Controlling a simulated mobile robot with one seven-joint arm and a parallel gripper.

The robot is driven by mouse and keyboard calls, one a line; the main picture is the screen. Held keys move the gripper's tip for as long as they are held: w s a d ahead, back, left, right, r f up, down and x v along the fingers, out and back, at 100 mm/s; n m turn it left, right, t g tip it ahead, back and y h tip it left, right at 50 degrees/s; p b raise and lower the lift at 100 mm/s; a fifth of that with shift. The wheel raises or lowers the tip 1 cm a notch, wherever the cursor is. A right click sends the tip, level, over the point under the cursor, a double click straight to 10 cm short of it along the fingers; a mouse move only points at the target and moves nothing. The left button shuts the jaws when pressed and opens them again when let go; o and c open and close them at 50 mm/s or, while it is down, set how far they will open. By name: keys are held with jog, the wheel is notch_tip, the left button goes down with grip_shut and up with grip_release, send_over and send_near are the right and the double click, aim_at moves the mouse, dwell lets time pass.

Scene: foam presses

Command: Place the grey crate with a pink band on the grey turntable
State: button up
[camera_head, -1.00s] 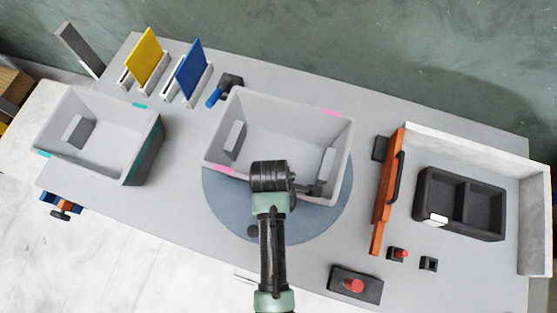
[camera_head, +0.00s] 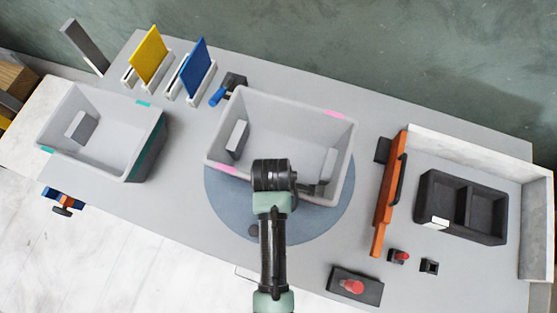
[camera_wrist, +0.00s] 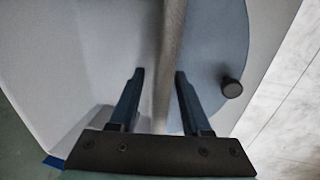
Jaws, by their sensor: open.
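The grey crate with pink bands (camera_head: 285,103) stands over the blue-grey turntable (camera_head: 225,205), upright and empty apart from a block at each end inside. The turntable's front part shows in front of the crate; its back part is hidden beneath. In the wrist view, the crate's wall (camera_wrist: 171,50) runs between the two fingers of my gripper (camera_wrist: 160,75), with visible gaps beside it. My gripper is open, astride the front wall. The turntable (camera_wrist: 212,60) and its dark knob (camera_wrist: 232,88) also show there. In the head view my wrist hides the fingers.
A similar grey crate with teal bands (camera_head: 65,110) stands at the left. Yellow (camera_head: 149,55) and blue (camera_head: 192,70) panels stand in racks behind. An orange bar (camera_head: 387,205), a dark two-part tray (camera_head: 437,192) and a red button (camera_head: 352,286) lie to the right.

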notch_tip(320, 180, up, 11)
jog(key=s, duration=0.2)
jog(key=w+r+m+t, duration=0.3)
jog(key=w+r+t, duration=0.45)
jog(key=r, duration=0.65)
jog(key=w+r+m+t, duration=0.4)
jog(key=w+r, duration=0.6)
jog(key=r, duration=0.3)
notch_tip(320, 180, up, 16)
jog(key=m+t, duration=0.3)
jog(key=t, duration=0.3)
jog(key=s+r+m+t, duration=0.2)
jog(key=s+r+t, duration=0.2)
jog(key=r, duration=0.5)
jog(key=s+r+m+t, duration=0.2)
jog(key=s+r+t, duration=0.2)
jog(key=s+r, duration=0.3)
notch_tip(320, 180, up, 4)
jog(key=shift+s+d+f, duration=0.15)
jog(key=shift+s+f, duration=0.05)
